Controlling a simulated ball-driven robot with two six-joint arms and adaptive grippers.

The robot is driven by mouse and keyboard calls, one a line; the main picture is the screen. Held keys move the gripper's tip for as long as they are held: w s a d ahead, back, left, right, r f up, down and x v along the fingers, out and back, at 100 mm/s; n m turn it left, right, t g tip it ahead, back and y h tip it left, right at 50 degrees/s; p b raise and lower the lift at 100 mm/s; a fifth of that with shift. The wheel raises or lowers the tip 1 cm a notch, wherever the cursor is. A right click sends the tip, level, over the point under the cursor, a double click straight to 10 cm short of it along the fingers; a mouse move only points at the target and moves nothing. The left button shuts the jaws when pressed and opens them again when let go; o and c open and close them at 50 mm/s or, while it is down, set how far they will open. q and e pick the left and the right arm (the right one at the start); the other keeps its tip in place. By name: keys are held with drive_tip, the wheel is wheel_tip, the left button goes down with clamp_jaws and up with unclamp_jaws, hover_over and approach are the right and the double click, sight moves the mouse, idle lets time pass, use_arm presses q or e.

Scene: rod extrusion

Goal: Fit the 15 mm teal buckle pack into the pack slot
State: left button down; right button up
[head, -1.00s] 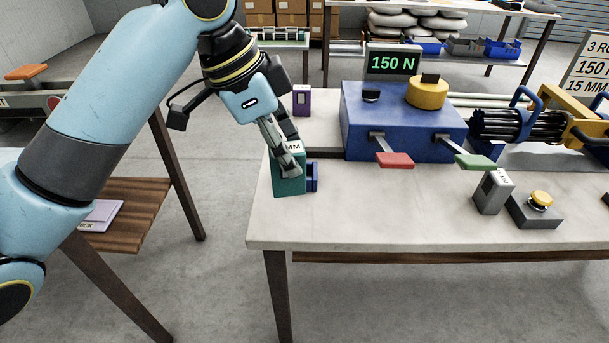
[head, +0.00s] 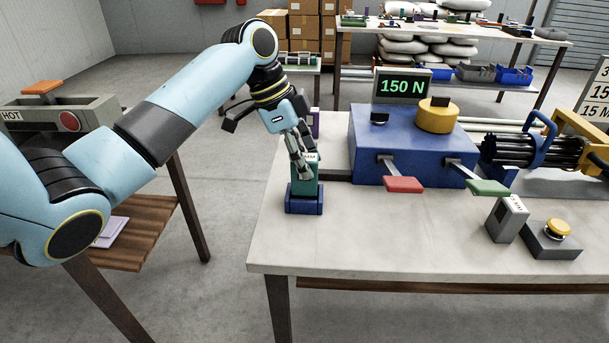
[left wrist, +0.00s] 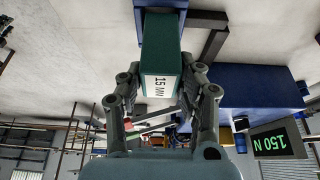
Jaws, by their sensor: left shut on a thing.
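The teal buckle pack (head: 313,183), with a white "15 MM" label in the left wrist view (left wrist: 165,55), stands upright in my left gripper (head: 304,170). The gripper is shut on its upper part, one finger on each side. The blue pack slot (head: 304,204) sits near the left end of the bench. The pack's lower end is at the slot, hidden behind its blue front wall in the head view; blue also shows around that end in the left wrist view (left wrist: 210,18). I cannot tell how deep it sits. My right gripper is not in view.
A purple pack (head: 315,123) stands close behind my gripper. The blue machine (head: 415,150) with red (head: 404,184) and green (head: 488,187) paddles is to the right. A grey block (head: 507,220) and a yellow button box (head: 553,240) stand front right. The front middle bench (head: 400,235) is clear.

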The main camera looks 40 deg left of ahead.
use_arm(q)
drive_tip(key=shift+f, duration=1.7)
drive_tip(key=c, duration=0.9)
unclamp_jaws()
drive_tip(key=shift+f, duration=0.1)
drive_tip(key=shift+r, duration=0.2)
drive_tip(key=v, duration=1.2)
drive_tip(key=shift+d+p, duration=0.1)
drive_tip(key=shift+p, duration=0.25)
